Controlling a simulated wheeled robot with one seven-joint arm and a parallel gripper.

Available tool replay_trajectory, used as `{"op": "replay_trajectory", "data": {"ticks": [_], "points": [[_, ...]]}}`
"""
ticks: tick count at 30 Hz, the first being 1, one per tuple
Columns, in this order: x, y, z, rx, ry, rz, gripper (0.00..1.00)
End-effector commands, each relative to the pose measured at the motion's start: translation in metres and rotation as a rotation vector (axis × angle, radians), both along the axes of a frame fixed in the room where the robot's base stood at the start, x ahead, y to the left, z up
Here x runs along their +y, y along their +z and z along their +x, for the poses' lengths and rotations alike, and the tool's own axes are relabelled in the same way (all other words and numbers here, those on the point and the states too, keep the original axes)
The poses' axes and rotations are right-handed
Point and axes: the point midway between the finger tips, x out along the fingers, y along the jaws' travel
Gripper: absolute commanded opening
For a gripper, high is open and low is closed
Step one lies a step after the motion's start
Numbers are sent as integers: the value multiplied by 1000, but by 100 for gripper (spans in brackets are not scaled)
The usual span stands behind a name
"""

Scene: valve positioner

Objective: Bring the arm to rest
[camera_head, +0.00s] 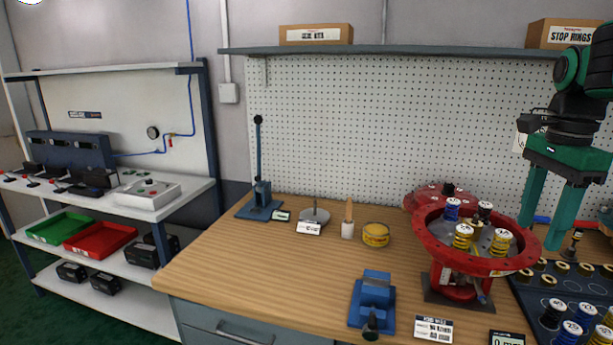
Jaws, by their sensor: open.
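My gripper (548,204), green with two long fingers spread apart, hangs at the right side, pointing down. It is open with nothing visible between its fingers. My arm rises above it at the right edge. The fingers are beside the right rim of the red round valve positioner housing (436,237), which holds several blue, yellow and black springs standing upright. I cannot tell the exact gap between the fingers and the housing.
A dark tray (520,291) with springs and brass rings lies below right. A blue vise (374,300), a yellow tin (375,235) and a blue lever press (259,200) stand on the wooden bench (240,268). A shelf (400,52) runs overhead. The bench's front left is clear.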

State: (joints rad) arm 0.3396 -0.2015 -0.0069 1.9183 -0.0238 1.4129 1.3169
Motion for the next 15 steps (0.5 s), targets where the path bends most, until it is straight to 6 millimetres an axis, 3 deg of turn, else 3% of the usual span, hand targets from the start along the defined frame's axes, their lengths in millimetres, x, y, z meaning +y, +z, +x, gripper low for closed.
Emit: {"op": "replay_trajectory", "data": {"ticks": [8, 15], "points": [[-3, -37, -40, -1, 233, 2, 51], [-2, -98, -103, -3, 606, 5, 51]]}}
